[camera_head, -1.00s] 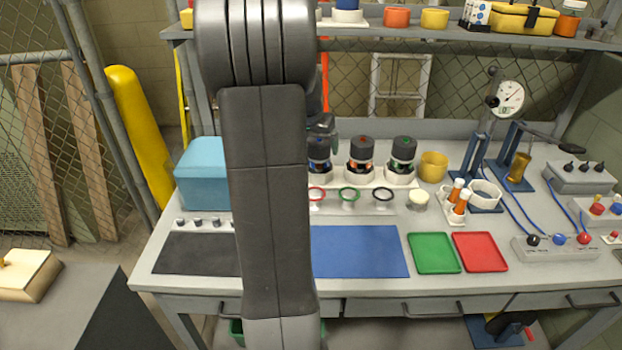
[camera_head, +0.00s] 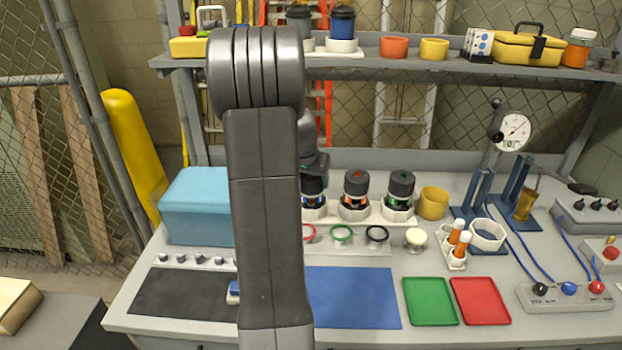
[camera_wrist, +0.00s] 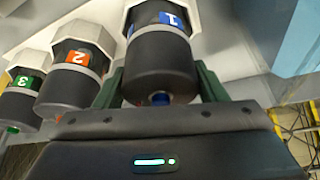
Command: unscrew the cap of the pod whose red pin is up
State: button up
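Three dark-capped pods stand in white holders on the bench: pod 1 (camera_head: 313,187) at left, pod 2 (camera_head: 356,190) in the middle, pod 3 (camera_head: 399,190) at right. In the wrist view pod 1 (camera_wrist: 158,60) shows a blue label and a bluish pin tip. Pod 2 (camera_wrist: 72,75) has an orange label and a small reddish tip, and pod 3 (camera_wrist: 20,95) a green label and green tip. My gripper (camera_wrist: 160,82) is open, its green fingers either side of pod 1's cap; contact is unclear. In the head view my arm largely hides the gripper.
Red, green and black rings (camera_head: 341,234) lie before the pods. A yellow cup (camera_head: 433,203) stands right of pod 3, a blue box (camera_head: 195,205) at left. Blue mat (camera_head: 352,298), green tray (camera_head: 430,302) and red tray (camera_head: 480,301) lie in front. A shelf (camera_head: 400,60) runs above.

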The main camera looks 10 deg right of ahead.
jog(key=shift+o, duration=1.4)
jog(key=c, duration=0.4)
jog(key=shift+o, duration=0.2)
jog(key=shift+r+n+p, duration=0.1)
jog(key=shift+n+p, duration=0.2)
jog(key=shift+p, duration=0.15)
jog(key=shift+n+t+y+p, duration=0.4)
jog(key=shift+n+y+p, duration=0.3)
jog(key=shift+n+p, duration=0.8)
jog(key=n+y, duration=0.1)
jog(key=n, duration=0.2)
jog(key=n+y+b, duration=0.1)
jog(key=n, duration=0.2)
jog(key=n+y+b, duration=0.1)
jog(key=n+b, duration=0.1)
jog(key=n, duration=0.1)
jog(key=shift+f+g, duration=0.2)
jog(key=shift+g, duration=0.2)
jog(key=n, duration=0.2)
jog(key=n+g+y+b, duration=0.1)
jog(key=n, duration=0.1)
jog(key=shift+r+n+y, duration=0.1)
jog(key=shift+n+y, duration=0.2)
